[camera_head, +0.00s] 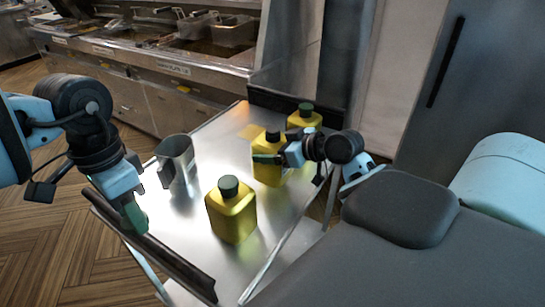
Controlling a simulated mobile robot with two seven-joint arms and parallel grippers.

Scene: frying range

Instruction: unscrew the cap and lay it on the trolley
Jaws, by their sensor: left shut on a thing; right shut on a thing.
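Three yellow bottles with dark green caps stand on the metal trolley (200,215): a near bottle (231,217), a middle bottle (268,174) and a far bottle (304,121). The near bottle's cap (228,186) and the middle bottle's cap (272,135) are on their bottles. My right gripper (267,158) comes in from the right and is shut on the middle bottle's body, below its cap. My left gripper (134,216) points down at the trolley's dark near handle bar (165,260) and appears shut on it. Its contact is partly hidden.
A metal jug (178,157) with a dark handle stands on the trolley's left side, close to my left gripper. Fryers with baskets (218,32) line the back left. A grey cabinet (440,90) stands at right. Bare trolley top lies around the near bottle.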

